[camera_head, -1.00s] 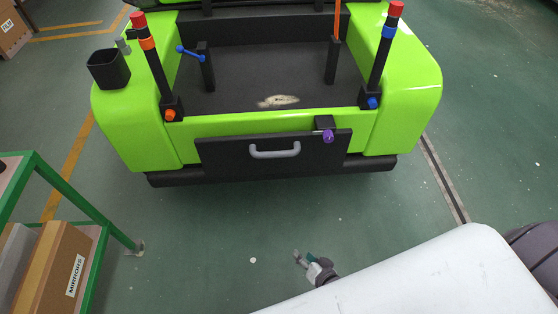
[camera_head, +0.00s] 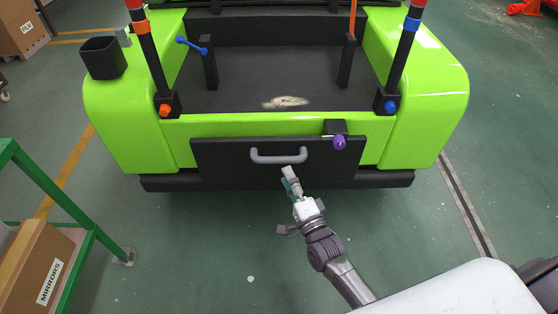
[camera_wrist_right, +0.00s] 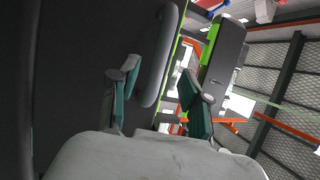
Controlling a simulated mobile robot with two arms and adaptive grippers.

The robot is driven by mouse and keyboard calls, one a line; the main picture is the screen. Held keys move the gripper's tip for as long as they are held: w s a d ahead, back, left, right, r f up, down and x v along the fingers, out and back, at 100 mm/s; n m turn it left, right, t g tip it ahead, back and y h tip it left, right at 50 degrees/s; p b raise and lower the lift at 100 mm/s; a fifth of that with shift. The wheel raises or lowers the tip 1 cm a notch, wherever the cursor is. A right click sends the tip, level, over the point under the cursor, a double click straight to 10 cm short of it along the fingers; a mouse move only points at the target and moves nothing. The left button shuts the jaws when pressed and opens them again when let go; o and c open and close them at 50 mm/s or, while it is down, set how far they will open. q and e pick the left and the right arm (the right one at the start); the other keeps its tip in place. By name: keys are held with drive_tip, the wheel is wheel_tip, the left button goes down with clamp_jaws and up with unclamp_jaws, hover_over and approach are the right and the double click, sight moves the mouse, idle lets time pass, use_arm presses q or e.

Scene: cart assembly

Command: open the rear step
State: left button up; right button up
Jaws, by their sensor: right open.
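The rear step (camera_head: 225,157) is a dark panel on the back of the green cart, standing upright and closed. A grey U-shaped handle (camera_head: 278,158) is fixed near its upper middle. A purple knob (camera_head: 339,142) on a dark block sits at the panel's upper right. My right gripper (camera_head: 290,177) is just in front of the panel, at the lower right of the handle. In the right wrist view the open fingers (camera_wrist_right: 158,90) appear on either side of the handle (camera_wrist_right: 161,55); contact cannot be told. My left gripper is out of view.
The green cart (camera_head: 120,125) has a dark bed with posts and a black bin (camera_head: 102,58) at its left corner. A green-framed rack (camera_head: 60,195) with a cardboard box (camera_head: 38,268) stands at lower left. The floor between rack and my arm is clear.

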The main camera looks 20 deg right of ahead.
sight(279, 160)
drive_tip(key=x, duration=0.6)
drive_tip(key=shift+w+r+b, duration=0.1)
drive_tip(key=shift+w+b, duration=0.25)
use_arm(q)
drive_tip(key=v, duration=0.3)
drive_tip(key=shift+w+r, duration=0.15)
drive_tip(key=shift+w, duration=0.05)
use_arm(e)
clamp_jaws()
